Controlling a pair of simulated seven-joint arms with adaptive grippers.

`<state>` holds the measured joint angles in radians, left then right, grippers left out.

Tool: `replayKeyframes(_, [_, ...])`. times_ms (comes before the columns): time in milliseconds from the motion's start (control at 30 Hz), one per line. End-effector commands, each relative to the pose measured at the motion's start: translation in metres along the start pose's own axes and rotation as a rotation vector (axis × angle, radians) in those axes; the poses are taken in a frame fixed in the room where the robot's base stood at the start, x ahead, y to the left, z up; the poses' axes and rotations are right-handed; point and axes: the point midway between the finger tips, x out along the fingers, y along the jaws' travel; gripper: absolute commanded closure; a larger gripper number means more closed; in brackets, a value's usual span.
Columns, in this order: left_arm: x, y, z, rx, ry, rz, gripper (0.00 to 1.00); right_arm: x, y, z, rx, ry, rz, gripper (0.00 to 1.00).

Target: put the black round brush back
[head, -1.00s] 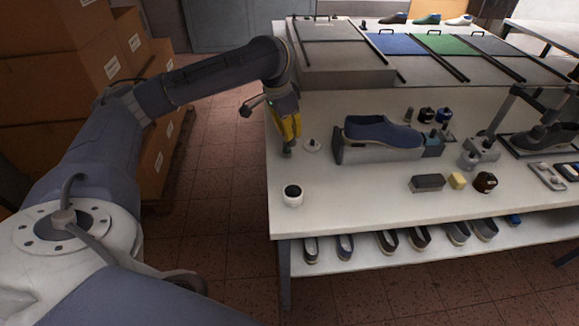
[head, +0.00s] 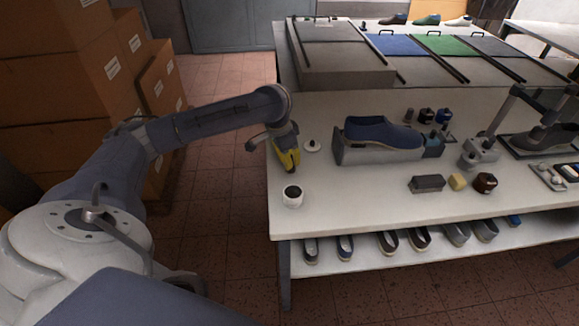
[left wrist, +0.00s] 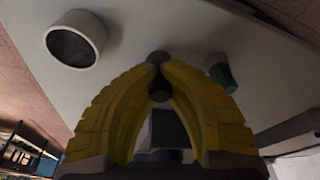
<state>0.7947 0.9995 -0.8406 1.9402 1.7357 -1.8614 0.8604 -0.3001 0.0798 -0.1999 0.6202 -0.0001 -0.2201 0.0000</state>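My left gripper (head: 290,167) has yellow fingers and is low over the bench's left edge, behind the white cup. In the left wrist view its fingertips (left wrist: 158,68) come close together around a small dark, rounded piece (left wrist: 158,91) with a grey round end (left wrist: 157,57) at the tips. I take this to be the black round brush; the fingers hide most of it. The white cup (head: 292,196) with a dark inside stands nearer the front edge and also shows in the left wrist view (left wrist: 75,40). My right gripper is not in view.
A pale disc with a small knob (head: 312,145) lies just right of the gripper. A blue shoe (head: 380,132) sits on a grey stand (head: 375,155). Dark block (head: 427,183), yellow block (head: 457,181) and brown jar (head: 485,183) stand front right. The bench front centre (head: 350,205) is bare.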

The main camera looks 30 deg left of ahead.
Motion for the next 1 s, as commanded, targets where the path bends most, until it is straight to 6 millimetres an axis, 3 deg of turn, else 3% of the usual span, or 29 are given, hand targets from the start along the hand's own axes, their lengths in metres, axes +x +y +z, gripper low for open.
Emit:
replayKeyframes(200, [0.024,0.001,0.005,-0.002,-0.001,0.002,1.00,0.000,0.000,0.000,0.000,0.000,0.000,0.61])
replayKeyframes(500, [0.025,0.000,0.006,0.000,0.000,0.000,1.00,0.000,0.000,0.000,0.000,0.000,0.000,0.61])
replayKeyframes(533, [0.025,0.000,0.006,0.000,0.000,0.000,0.91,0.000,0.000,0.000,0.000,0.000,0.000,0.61])
replayKeyframes(733, [0.025,0.000,0.006,0.000,0.000,0.000,0.68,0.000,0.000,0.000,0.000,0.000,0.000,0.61])
replayKeyframes(1000, [0.024,0.000,0.005,0.000,0.000,0.000,0.66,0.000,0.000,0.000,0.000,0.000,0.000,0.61])
